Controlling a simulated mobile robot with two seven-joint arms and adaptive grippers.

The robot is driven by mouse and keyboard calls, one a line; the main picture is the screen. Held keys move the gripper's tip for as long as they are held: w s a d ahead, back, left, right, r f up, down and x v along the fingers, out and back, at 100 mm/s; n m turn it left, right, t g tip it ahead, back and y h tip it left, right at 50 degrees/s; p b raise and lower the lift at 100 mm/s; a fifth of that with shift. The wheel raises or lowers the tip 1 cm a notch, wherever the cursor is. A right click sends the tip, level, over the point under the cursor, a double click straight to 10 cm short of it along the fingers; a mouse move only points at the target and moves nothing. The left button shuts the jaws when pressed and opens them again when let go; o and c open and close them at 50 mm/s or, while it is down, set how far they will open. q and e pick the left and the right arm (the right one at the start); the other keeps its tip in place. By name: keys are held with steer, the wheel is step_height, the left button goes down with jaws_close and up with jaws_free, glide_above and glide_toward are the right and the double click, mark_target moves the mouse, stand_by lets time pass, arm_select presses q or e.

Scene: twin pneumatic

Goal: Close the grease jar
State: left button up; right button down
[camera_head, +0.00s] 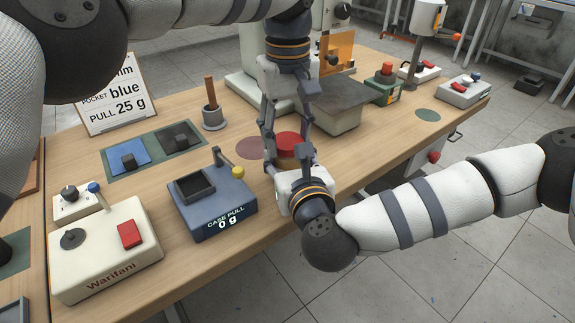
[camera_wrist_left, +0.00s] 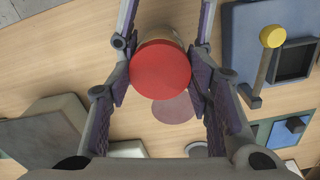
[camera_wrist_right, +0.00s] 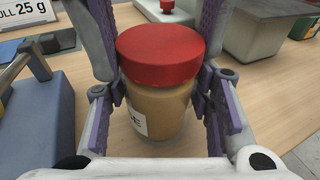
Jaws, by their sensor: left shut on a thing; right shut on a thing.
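The grease jar (camera_wrist_right: 155,108) is tan with a white label and stands upright in the right wrist view. Its red lid (camera_wrist_right: 160,52) sits level on top; I cannot tell how tightly. The lid also shows in the head view (camera_head: 289,144) and from above in the left wrist view (camera_wrist_left: 160,68). My left gripper (camera_head: 287,134) reaches down from above, shut on the lid, with its fingers on either side. My right gripper (camera_head: 290,163) comes from the near side, shut on the jar body below the lid. The grippers hide most of the jar in the head view.
A blue case-pull box (camera_head: 212,203) reading 0 g stands left of the jar. A cream Warifani box (camera_head: 105,250) is at the near left. A grey block (camera_head: 335,100) stands behind right. A mauve disc (camera_head: 249,147) marks the wooden table beside the jar.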

arm_select(q)
steer(key=shift+m, duration=0.3)
steer(key=o, duration=1.3)
steer(key=shift+c, duration=0.2)
steer(key=shift+r, duration=2.25)
steer(key=shift+c, duration=0.2)
